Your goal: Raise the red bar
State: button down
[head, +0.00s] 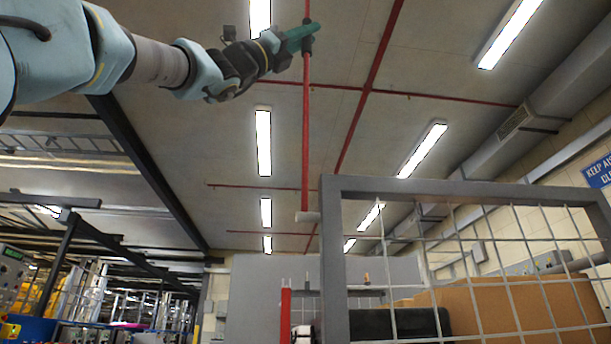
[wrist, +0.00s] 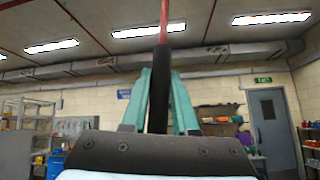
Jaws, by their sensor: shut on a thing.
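The long red bar (head: 306,130) stands close to vertical in the head view, with a pale end piece (head: 307,216) at its lower end beside the grey frame. My gripper (head: 306,36) reaches in from the upper left, and its teal fingers are shut on the bar high up, near the picture's top edge. In the wrist view the bar (wrist: 163,18) rises out of the top of the picture, and a black section of it (wrist: 158,90) lies between my fingers (wrist: 160,100). The bar's top end is out of view.
A grey-framed wire mesh panel (head: 333,270) stands at the lower right, with cardboard boxes (head: 510,312) behind it. A short red post (head: 285,315) stands left of it. Red pipes (head: 370,80) and lights run along the ceiling. The air around my gripper looks clear.

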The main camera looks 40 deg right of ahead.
jog(key=shift+s+a+m+g+y, duration=0.2)
jog(key=shift+s+m+g+y, duration=0.1)
jog(key=shift+g, duration=0.1)
jog(key=c, duration=0.7)
grip_release()
jog(key=shift+s+a, duration=0.1)
jog(key=shift+w+a+f, duration=0.1)
jog(key=shift+w+f, duration=0.15)
jog(key=shift+f, duration=0.05)
jog(key=b+v, duration=0.4)
jog(key=v, duration=0.6)
jog(key=shift+a, duration=0.15)
